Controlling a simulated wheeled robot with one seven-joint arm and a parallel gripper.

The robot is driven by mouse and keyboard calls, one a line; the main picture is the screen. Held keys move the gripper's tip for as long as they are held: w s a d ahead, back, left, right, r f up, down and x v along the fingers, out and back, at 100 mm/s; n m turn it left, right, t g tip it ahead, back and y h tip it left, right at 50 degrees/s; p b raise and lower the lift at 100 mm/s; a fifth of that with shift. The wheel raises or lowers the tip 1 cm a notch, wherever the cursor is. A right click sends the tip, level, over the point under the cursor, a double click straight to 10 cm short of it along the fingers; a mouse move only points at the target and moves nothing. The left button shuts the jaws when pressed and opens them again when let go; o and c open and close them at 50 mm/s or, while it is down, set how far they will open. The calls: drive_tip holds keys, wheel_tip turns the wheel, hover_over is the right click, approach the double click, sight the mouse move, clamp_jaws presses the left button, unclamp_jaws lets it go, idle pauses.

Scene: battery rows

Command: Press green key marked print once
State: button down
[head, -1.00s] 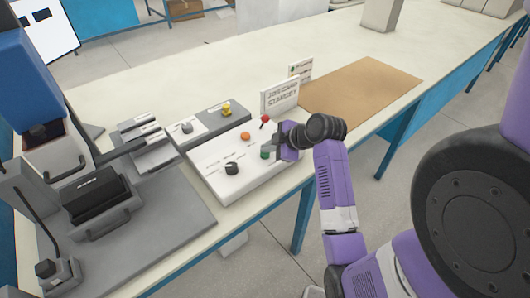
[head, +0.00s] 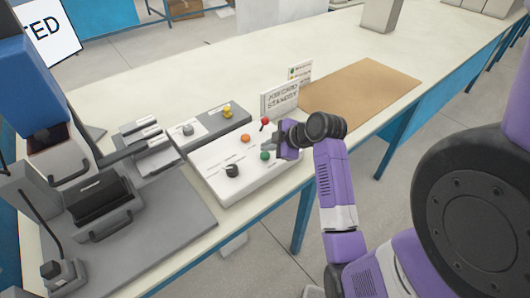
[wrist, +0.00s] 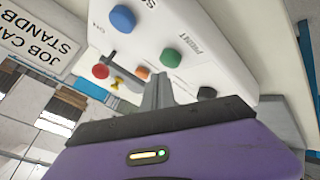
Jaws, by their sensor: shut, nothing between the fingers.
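The green key (head: 265,155) is a round cap near the right front edge of the white sloped control box (head: 215,183). In the wrist view the green key (wrist: 170,57) has the word PRINT, seen upside down, beside it. My gripper (head: 274,148) is shut and empty. In the wrist view my gripper's fingertips (wrist: 157,80) are just below the green key in the picture, with a small gap showing. In the head view the fingers are just behind and above the key, which is clear of them.
An orange button (head: 245,138), a black knob (head: 232,170) and a red-tipped lever (head: 265,122) are on the same box. A blue button (wrist: 122,18) shows in the wrist view. A JOB CARD STANDBY sign (head: 281,98) stands behind. A brown mat (head: 365,88) lies clear to the right.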

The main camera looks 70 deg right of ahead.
sight(268, 156)
wheel_tip(268, 156, up, 5)
drive_tip(key=p, duration=0.4)
drive_tip(key=shift+p, duration=0.3)
idle(0.9)
